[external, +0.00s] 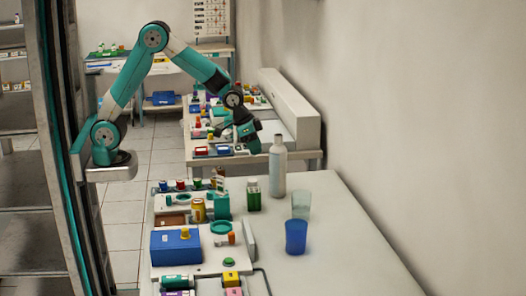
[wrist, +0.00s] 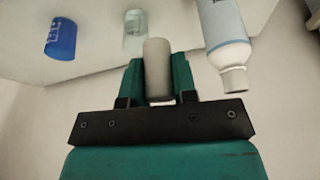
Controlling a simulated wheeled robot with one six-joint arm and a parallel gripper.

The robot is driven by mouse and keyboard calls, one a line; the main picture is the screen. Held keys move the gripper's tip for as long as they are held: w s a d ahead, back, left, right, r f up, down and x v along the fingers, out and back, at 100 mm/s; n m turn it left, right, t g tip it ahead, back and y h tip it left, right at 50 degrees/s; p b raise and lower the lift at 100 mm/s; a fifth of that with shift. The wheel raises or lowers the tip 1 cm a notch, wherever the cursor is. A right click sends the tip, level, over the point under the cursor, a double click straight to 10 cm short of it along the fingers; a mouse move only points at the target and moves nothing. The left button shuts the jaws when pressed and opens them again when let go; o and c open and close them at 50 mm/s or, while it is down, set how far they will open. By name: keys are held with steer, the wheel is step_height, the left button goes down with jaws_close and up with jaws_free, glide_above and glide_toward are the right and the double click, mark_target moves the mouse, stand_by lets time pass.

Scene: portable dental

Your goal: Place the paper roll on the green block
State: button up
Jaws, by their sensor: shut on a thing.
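My gripper (wrist: 158,85) is shut on a pale grey-white cylinder, the paper roll (wrist: 157,68), which sits between the two green fingers in the wrist view. In the external view my gripper (external: 254,141) is raised above the far end of the near table, just left of the white bottle's top. The roll cannot be made out there. A teal-green block (external: 221,203) stands among the items on the left part of the near table, below and left of my gripper. It is not visible in the wrist view.
A tall white bottle (external: 278,165) stands close to my gripper and shows in the wrist view (wrist: 222,35). A green bottle (external: 253,196), clear glass (external: 301,205) and blue cup (external: 296,236) stand nearby. A blue box (external: 175,248) is front left. The table's right side is clear.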

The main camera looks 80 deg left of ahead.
mark_target(255, 190)
step_height(255, 190, down, 12)
steer(key=shift+f+p, duration=0.25)
steer(key=shift+p, duration=0.15)
steer(key=shift+f, duration=0.15)
steer(key=o, duration=0.9)
